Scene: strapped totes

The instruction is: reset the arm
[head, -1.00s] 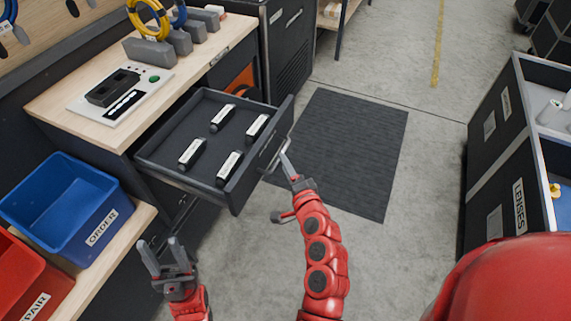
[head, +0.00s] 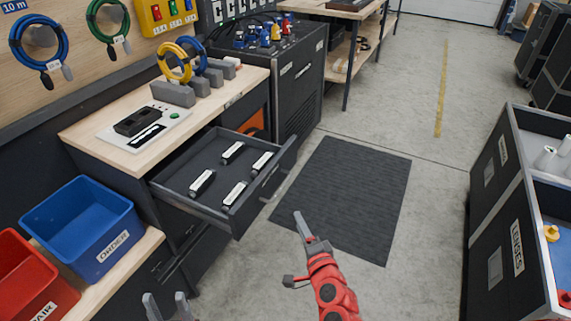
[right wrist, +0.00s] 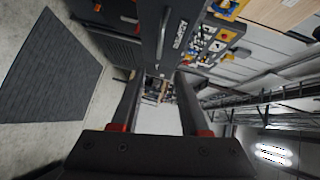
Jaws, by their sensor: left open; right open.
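My right gripper (head: 303,228) is in the lower middle of the head view, over the floor near the black mat, apart from the open drawer (head: 247,217). In the right wrist view its two fingers (right wrist: 158,100) stand apart with nothing between them. My left gripper (head: 167,307) shows only its fingertips at the bottom edge of the head view. The fingertips are apart and I see nothing between them. The drawer is pulled out of the workbench and holds several small black blocks with white labels, one of them a black block (head: 202,183) at the left.
A blue bin (head: 82,228) labelled ORDER and a red bin (head: 30,285) stand on a low shelf at the left. A black case (head: 497,215) labelled LENSES stands at the right. The floor mat (head: 345,195) and surrounding floor are clear.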

